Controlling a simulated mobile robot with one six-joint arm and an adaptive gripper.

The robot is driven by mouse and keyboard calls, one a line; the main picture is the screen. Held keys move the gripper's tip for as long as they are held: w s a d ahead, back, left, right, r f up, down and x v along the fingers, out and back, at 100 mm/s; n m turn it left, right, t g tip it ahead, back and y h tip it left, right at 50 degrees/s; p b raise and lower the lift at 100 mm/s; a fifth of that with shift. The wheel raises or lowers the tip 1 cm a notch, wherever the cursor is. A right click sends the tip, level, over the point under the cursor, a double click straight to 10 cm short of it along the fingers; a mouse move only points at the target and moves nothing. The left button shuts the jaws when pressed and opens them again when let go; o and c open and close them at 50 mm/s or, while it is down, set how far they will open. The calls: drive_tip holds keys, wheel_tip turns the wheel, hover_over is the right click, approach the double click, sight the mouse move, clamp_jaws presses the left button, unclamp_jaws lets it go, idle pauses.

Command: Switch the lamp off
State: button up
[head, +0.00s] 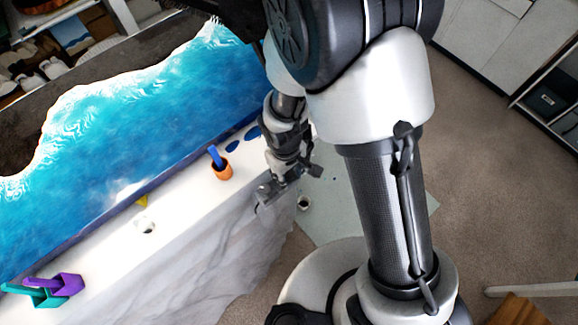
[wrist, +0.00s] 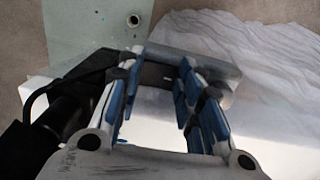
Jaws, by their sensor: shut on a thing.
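My gripper (head: 268,190) is over the near edge of the white bench, at its right end. In the wrist view, my gripper (wrist: 161,70) has its blue-padded fingers around a grey, smooth bar or box (wrist: 218,76). The same grey thing (head: 263,197) shows small below the gripper in the head view. I cannot tell whether it is the lamp or part of it. No switch can be made out. A bright white patch lies between and below the fingers in the wrist view.
An orange cup (head: 222,171) with a blue stick stands left of my gripper. Purple (head: 70,284) and teal (head: 42,298) cups lie at the lower left. A blue resin panel (head: 130,110) lies behind. A pale green mat (head: 330,212) with a small cup (head: 303,203) is on the floor.

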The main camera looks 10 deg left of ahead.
sight(289, 177)
drive_tip(key=p, duration=0.3)
drive_tip(key=shift+r, duration=0.25)
drive_tip(key=shift+f+g+y+p, duration=0.25)
drive_tip(key=shift+g+y+p, duration=0.05)
drive_tip(key=shift+p, duration=0.4)
drive_tip(key=o, duration=1.1)
drive_tip(key=shift+c, duration=0.2)
drive_tip(key=shift+w+r, duration=0.1)
wheel_tip(289, 177, up, 12)
drive_tip(key=shift+d, duration=0.1)
